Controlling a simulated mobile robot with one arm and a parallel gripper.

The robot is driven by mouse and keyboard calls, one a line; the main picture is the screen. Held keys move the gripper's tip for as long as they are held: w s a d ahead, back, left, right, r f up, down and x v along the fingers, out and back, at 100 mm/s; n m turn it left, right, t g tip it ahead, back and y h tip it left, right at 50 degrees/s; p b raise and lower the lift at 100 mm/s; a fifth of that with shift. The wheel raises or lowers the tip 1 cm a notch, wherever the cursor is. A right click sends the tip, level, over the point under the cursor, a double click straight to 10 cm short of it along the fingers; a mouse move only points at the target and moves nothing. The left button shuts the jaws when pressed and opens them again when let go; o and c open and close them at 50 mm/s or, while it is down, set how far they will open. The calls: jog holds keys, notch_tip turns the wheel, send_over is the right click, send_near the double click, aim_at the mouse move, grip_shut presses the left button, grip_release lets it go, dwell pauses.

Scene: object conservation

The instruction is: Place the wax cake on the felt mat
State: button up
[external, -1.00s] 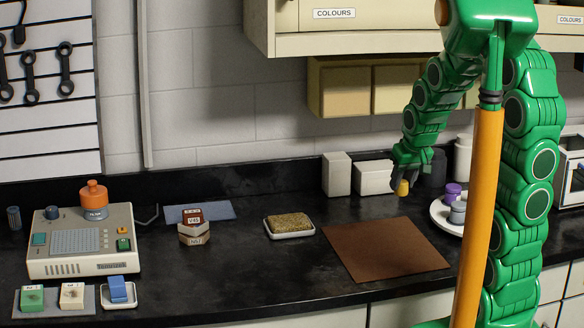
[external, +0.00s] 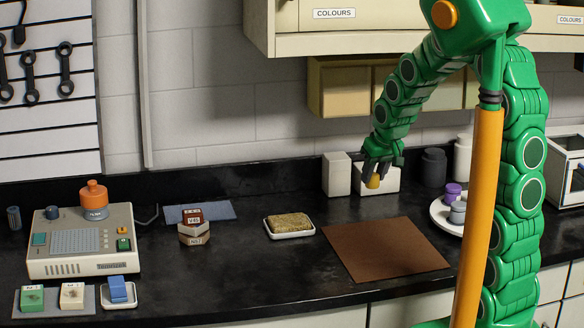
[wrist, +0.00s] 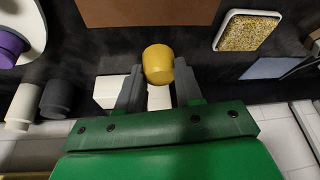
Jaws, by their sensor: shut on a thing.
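A short yellow cylinder, which looks like the wax cake (external: 373,181), is held by my gripper (external: 379,170) in the air, in front of a white box. In the wrist view the wax cake (wrist: 158,64) sits between the two grey fingers of my gripper (wrist: 160,80), which are shut on it. A flat blue-grey mat (external: 221,211), which looks like felt, lies on the back left of the counter. It also shows at the right of the wrist view (wrist: 262,68). My gripper is well to the right of it.
A brown sheet (external: 385,248) lies flat and bare at the counter's front. A tray with a grainy block (external: 289,224) stands between it and the blue-grey mat. Stacked hexagonal blocks (external: 194,234) stand at that mat's front edge. A beige machine (external: 80,245) is at left.

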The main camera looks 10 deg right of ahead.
jog(key=w+a+f, duration=0.2)
jog(key=w+a, duration=0.4)
jog(key=a, duration=0.7)
jog(key=w+a+f, duration=0.1)
jog(key=w+a, duration=0.6)
jog(key=a, duration=0.5)
jog(key=w+a+f, duration=0.2)
jog(key=w+a, duration=0.4)
jog(key=a, duration=0.7)
jog(key=shift+n, duration=0.3)
jog(key=shift+a+f, duration=0.1)
jog(key=shift+f, duration=3.3)
jog(key=shift+f, duration=0.1)
jog(key=o, duration=1)
